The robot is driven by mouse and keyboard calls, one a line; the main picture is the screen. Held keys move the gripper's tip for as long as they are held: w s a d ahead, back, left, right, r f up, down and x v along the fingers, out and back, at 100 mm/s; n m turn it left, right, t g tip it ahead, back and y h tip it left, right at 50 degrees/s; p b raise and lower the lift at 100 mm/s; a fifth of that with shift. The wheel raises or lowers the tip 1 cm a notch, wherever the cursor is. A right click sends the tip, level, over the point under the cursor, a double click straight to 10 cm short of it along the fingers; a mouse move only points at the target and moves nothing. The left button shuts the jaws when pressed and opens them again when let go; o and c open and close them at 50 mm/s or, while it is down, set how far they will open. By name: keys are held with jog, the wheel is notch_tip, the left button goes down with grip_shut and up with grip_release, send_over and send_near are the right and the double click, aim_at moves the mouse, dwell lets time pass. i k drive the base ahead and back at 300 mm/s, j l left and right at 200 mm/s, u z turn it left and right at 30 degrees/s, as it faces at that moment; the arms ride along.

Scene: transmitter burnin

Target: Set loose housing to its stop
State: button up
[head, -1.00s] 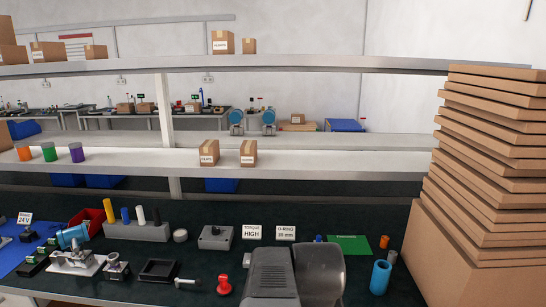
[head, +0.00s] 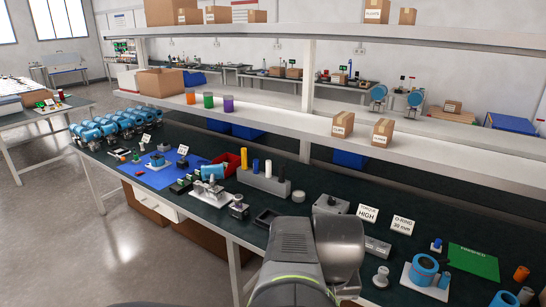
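Several blue round housings stand in view. One housing (head: 424,266) sits on a white plate (head: 404,279) at the right front of the dark bench. Another blue housing (head: 213,172) lies near the clamp fixture (head: 208,194), left of centre. A row of blue housings (head: 118,124) stands at the bench's far left end. I cannot tell which housing is loose, and any stop is too small to make out. My grey arm rises at the bottom centre in front of the bench, and my gripper is not in view.
The dark bench (head: 345,190) carries a blue mat (head: 160,178), a grey block with coloured pins (head: 264,181), a grey box (head: 330,204), TORQUE HIGH (head: 367,213) and O-RING (head: 402,225) signs, and a green mat (head: 473,262). A shelf with cartons (head: 343,124) runs above. Open floor (head: 60,230) lies left.

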aim_at(214, 172)
jog(key=u, duration=0.7)
jog(key=i+l, duration=0.1)
jog(key=i, duration=0.35)
jog(key=i+l+u, duration=0.1)
jog(key=i, duration=0.35)
jog(key=i+l, duration=0.1)
jog(key=i, duration=0.35)
